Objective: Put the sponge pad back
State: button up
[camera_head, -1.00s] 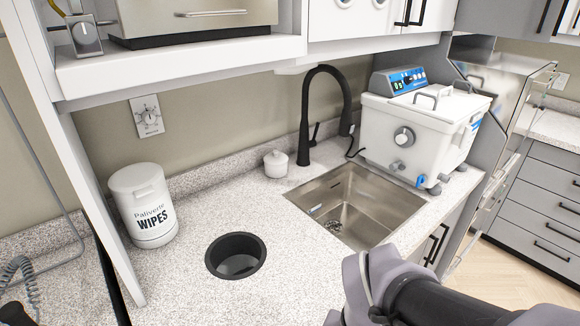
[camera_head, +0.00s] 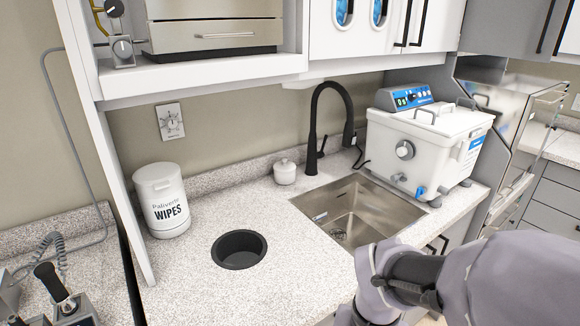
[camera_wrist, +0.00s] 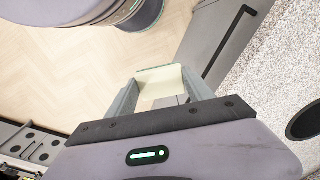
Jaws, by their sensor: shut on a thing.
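The sponge pad (camera_wrist: 160,82) is a pale cream block in the wrist view, held between the two grey fingers of my gripper (camera_wrist: 163,88). My gripper is shut on it, over the floor and beside a grey cabinet front. The fingers hide part of the pad's sides. In the head view my arm shows at the lower right, but the gripper and the pad are not visible there.
The counter has a round black-rimmed opening (camera_head: 239,249), a wipes tub (camera_head: 162,200), a small white lidded jar (camera_head: 285,172), a steel sink (camera_head: 357,211) with a black faucet (camera_head: 318,130), and a white bath unit (camera_head: 424,150). A cabinet handle (camera_wrist: 229,40) juts out near my gripper.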

jog(key=w+d+f+n, duration=0.1)
jog(key=w+f+n, duration=0.3)
jog(key=w+f, duration=0.3)
jog(key=w, duration=0.4)
jog(key=shift+w+d+f, duration=0.3)
jog(key=shift+f, duration=0.05)
